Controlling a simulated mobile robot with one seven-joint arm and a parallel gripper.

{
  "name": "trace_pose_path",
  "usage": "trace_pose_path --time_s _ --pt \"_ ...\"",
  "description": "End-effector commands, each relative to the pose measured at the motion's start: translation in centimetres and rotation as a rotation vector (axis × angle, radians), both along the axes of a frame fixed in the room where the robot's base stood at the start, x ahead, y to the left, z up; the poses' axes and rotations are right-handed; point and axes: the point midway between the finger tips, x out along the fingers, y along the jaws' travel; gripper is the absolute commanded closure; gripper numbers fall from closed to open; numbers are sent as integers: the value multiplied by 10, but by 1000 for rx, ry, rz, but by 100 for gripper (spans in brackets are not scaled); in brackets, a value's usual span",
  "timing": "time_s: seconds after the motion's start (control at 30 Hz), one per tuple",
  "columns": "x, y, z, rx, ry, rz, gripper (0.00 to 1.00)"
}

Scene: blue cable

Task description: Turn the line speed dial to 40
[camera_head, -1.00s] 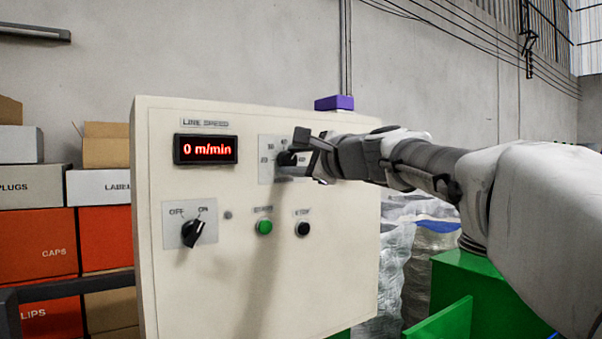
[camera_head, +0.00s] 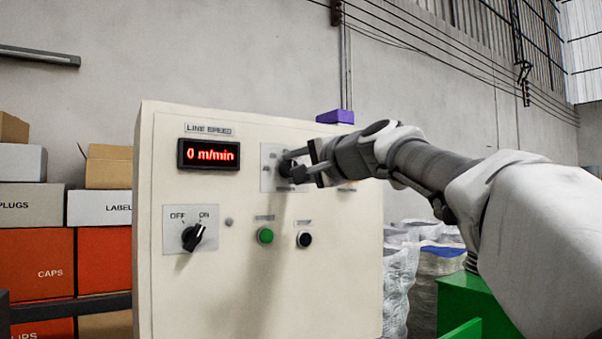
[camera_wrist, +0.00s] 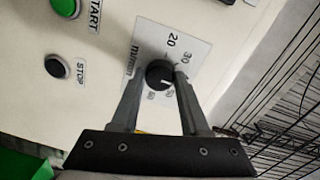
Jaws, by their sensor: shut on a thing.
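The line speed dial (camera_wrist: 158,76) is a round black knob with a white pointer mark, on a pale scale plate (camera_wrist: 185,38) with numbers such as 20 and 30. In the head view the dial (camera_head: 286,168) sits at the panel's upper right, partly hidden by my gripper (camera_head: 302,168). In the wrist view my gripper (camera_wrist: 158,80) is shut on the dial, one finger on each side. The red display (camera_head: 209,154) under the LINE SPEED label reads 0 m/min.
A green START button (camera_head: 265,236) and a black STOP button (camera_head: 305,239) sit below the dial. Boxes (camera_head: 40,260) stand left of the panel; a green container (camera_head: 468,300) is at right.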

Motion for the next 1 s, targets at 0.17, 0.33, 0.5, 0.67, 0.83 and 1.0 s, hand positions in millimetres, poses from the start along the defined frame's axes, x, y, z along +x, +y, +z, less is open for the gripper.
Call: trace_pose_path --time_s 0.17,0.33,0.5,0.67,0.83,1.0 --pt "0 0 -1 -15 -9 1 100" --pt "0 0 -1 -18 -11 1 100" --pt "0 0 -1 -17 -10 1 100" --pt "0 0 0 -17 -10 1 30" --pt "0 0 0 -17 -10 1 25" --pt "-1 -1 0 -16 -11 0 25"
